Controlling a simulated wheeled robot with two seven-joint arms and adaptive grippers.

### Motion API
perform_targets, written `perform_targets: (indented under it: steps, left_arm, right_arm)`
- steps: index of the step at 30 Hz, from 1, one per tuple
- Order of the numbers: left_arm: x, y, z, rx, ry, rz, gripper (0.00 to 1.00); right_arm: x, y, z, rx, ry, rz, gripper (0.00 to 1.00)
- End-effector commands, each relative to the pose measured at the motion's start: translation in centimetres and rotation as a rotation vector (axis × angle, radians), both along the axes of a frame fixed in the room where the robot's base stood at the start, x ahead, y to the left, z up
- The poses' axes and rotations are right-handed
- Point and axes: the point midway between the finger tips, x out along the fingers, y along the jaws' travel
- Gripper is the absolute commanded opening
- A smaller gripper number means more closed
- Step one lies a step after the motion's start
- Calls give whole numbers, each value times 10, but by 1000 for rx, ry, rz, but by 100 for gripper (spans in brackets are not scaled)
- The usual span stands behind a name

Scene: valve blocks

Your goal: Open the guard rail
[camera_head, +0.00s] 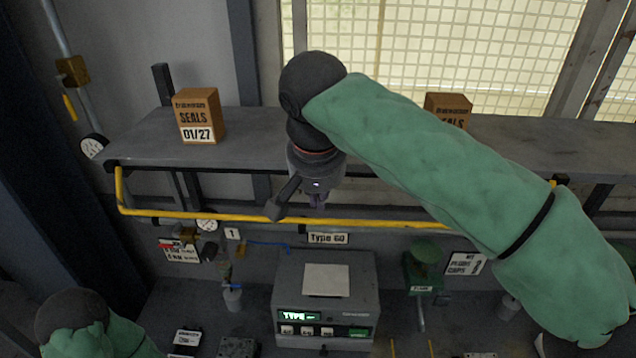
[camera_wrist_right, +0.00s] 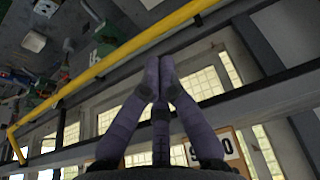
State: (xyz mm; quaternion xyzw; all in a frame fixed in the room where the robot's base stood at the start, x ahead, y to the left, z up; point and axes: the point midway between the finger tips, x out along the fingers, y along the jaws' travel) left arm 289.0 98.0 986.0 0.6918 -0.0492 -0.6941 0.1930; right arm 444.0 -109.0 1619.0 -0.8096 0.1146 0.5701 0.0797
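The guard rail (camera_head: 400,222) is a yellow bar running along the front below the shelf, bent up at its left end. In the right wrist view the yellow rail (camera_wrist_right: 118,58) crosses diagonally just past my fingertips. My right gripper (camera_head: 317,203) points down at the rail in the head view, near its middle. In the wrist view its purple fingers (camera_wrist_right: 159,62) converge, tips together, with nothing seen between them. The rail appears apart from the tips, though the exact gap is hard to tell. My left arm shows at the lower left, its gripper out of view.
A shelf (camera_head: 140,150) carries a seals box (camera_head: 200,116) at left and another (camera_head: 447,110) partly behind my right arm. Below the rail stand a grey Type 60 unit (camera_head: 358,300), a green device (camera_head: 426,252) and small valves. A dark shelf support bar (camera_wrist_right: 235,105) runs beside my right fingers.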

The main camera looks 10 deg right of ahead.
Motion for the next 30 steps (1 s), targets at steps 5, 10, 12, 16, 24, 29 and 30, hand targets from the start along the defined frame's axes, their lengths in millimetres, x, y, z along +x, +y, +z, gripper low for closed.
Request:
perform_targets:
  steps: [5, 10, 12, 16, 24, 29, 30]
  left_arm:
    - [0, 0, 0, 0, 0, 0, 40]
    - [0, 0, 1, 0, 0, 0, 40]
    - [0, 0, 1, 0, 0, 0, 40]
    - [0, 0, 1, 0, 0, 0, 40]
    - [0, 0, 4, 0, 0, 0, 40]
    - [0, 0, 12, 0, 0, 0, 40]
    - [0, 0, 13, 0, 0, 0, 40]
  right_arm:
    - [7, -3, -20, 0, 0, -1, 0]
    - [10, -3, -27, 2, -2, 0, 0]
    - [10, -3, -28, 2, -2, 0, 0]
    - [10, -3, -28, 2, -2, 0, 0]
    - [9, -3, -27, 5, 11, -1, 0]
    - [7, -3, -25, 15, 49, 0, 0]
    - [7, -3, -25, 16, 53, 0, 0]
